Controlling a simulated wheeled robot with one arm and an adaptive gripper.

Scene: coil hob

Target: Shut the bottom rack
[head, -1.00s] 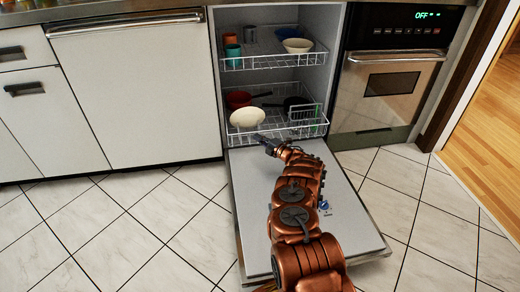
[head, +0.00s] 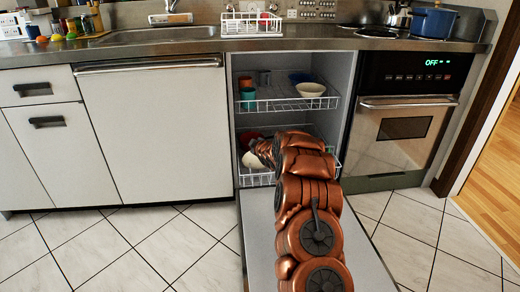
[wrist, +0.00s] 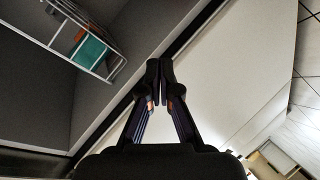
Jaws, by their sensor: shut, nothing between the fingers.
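The bottom rack (head: 256,181) is a white wire basket low in the open dishwasher. Its left front corner shows in the head view, and my arm hides most of the rest. A white dish (head: 251,159) and a red bowl (head: 249,138) sit in it. My gripper reaches to the left part of the opening, just above the rack, and its fingertips cannot be made out in the head view. In the wrist view my gripper (wrist: 159,74) is shut and empty, with its fingertips in front of the dishwasher's edge. I cannot tell whether it touches the rack.
The lowered dishwasher door (head: 258,235) lies under my arm. The upper rack (head: 285,104) holds cups and bowls; it also shows in the wrist view (wrist: 78,38). An oven (head: 405,120) stands to the right and white cabinet fronts (head: 155,130) to the left. Tiled floor lies around.

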